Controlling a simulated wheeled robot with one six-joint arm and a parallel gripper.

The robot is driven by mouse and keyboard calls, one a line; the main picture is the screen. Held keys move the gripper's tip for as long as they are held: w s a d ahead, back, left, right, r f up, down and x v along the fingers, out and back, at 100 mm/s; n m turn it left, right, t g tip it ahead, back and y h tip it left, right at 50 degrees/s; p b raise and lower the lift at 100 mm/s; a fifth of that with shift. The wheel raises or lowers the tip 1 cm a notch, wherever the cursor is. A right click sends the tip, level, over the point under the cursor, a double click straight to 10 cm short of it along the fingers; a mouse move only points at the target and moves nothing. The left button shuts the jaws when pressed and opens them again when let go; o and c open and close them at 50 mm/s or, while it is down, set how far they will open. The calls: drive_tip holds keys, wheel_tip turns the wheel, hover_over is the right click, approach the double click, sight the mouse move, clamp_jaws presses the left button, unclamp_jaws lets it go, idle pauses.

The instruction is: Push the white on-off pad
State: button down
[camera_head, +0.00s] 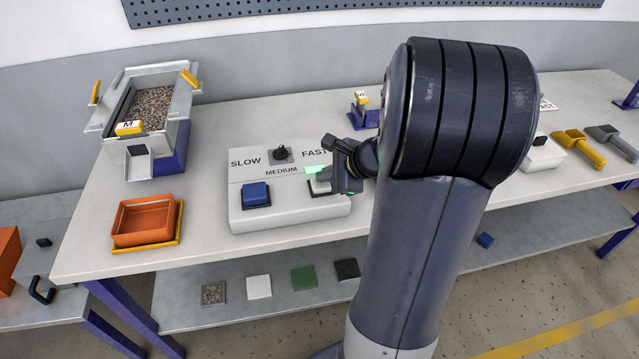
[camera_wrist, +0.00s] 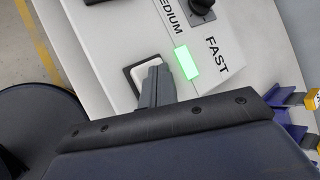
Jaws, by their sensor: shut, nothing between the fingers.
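The white on-off pad (camera_wrist: 139,73) sits in a dark frame on the sloped control box (camera_head: 290,214). In the head view the white pad (camera_head: 318,186) is partly hidden by my gripper. My gripper (camera_wrist: 151,72) is shut and empty, with its fingertips at the pad. They overlap the pad in the wrist view; I cannot tell whether they touch it or press it. A green light (camera_wrist: 187,61) beside the pad is lit, and it also shows in the head view (camera_head: 315,169).
The box also carries a blue pad (camera_head: 256,194) and a black speed knob (camera_head: 280,154) marked SLOW, MEDIUM and FAST. A gravel-filled feeder (camera_head: 150,105) and an orange tray (camera_head: 143,221) stand left. A white device (camera_head: 541,154) and scoops (camera_head: 580,148) lie right.

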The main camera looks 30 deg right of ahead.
sight(325, 185)
drive_tip(key=shift+r, duration=0.1)
drive_tip(key=shift+r+p, duration=1)
drive_tip(key=shift+r, duration=0.1)
wheel_tip(325, 185, up, 6)
drive_tip(key=p, duration=0.5)
